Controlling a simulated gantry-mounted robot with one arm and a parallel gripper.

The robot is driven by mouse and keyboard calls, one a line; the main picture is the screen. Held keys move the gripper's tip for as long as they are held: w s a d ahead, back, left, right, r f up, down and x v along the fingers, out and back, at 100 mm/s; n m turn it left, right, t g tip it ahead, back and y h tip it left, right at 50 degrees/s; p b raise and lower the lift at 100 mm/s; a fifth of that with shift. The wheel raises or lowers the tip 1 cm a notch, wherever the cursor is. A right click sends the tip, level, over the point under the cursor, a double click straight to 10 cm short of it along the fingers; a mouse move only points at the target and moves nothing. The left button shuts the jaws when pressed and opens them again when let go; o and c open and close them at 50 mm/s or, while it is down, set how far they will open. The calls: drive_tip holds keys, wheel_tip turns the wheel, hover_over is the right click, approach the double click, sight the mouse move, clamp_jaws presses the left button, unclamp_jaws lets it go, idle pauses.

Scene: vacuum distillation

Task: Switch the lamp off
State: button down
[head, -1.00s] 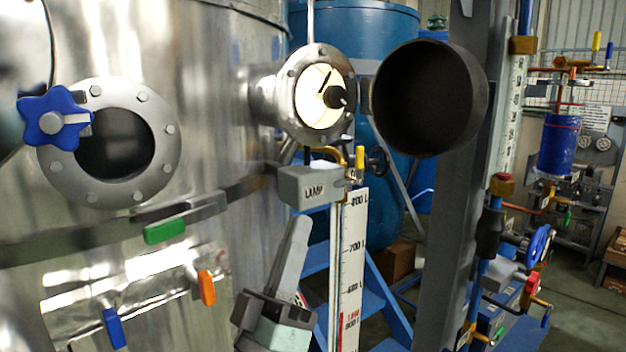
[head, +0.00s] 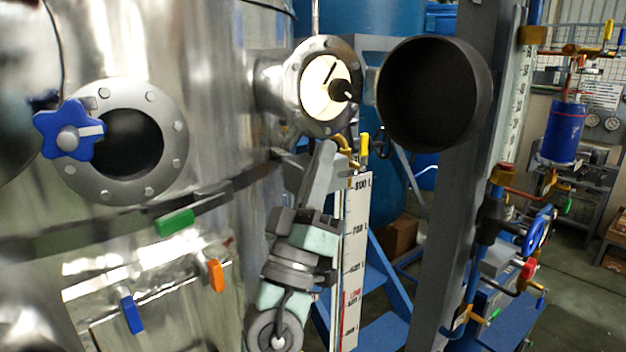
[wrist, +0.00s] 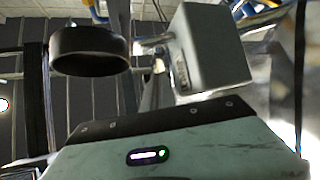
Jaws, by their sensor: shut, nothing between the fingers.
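My gripper (head: 326,152) points up in front of the box, shut and empty. I cannot tell whether its tip touches the box. No switch shows clearly.
A wide dark open pipe (head: 430,95) hangs right of the sight glass and also shows in the wrist view (wrist: 90,52). A yellow-handled valve (head: 364,146) and a white level scale (head: 352,260) are close to my gripper's right. The steel vessel (head: 215,130) fills the left.

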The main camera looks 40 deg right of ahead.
sight(346, 174)
drive_tip(key=shift+s+d+f, duration=0.35)
drive_tip(key=shift+d+f, duration=0.25)
drive_tip(key=shift+f, duration=0.2)
drive_tip(key=shift+s+d+f, duration=0.3)
drive_tip(key=shift+d+f, duration=0.25)
drive_tip(key=shift+f, duration=0.25)
drive_tip(key=shift+f+b, duration=0.5)
drive_tip(key=shift+b, duration=1.55)
drive_tip(key=f+b, duration=0.1)
drive_tip(key=b, duration=0.5)
drive_tip(key=shift+f, duration=0.25)
drive_tip(key=shift+r+p, duration=0.3)
drive_tip(key=shift+r, duration=0.05)
drive_tip(key=s+a+f+b, duration=0.1)
drive_tip(key=s+a, duration=0.5)
drive_tip(key=a, duration=0.6)
drive_tip(key=shift+s+a+f, duration=0.15)
drive_tip(key=shift+a+f, duration=0.1)
drive_tip(key=shift+f, duration=0.4)
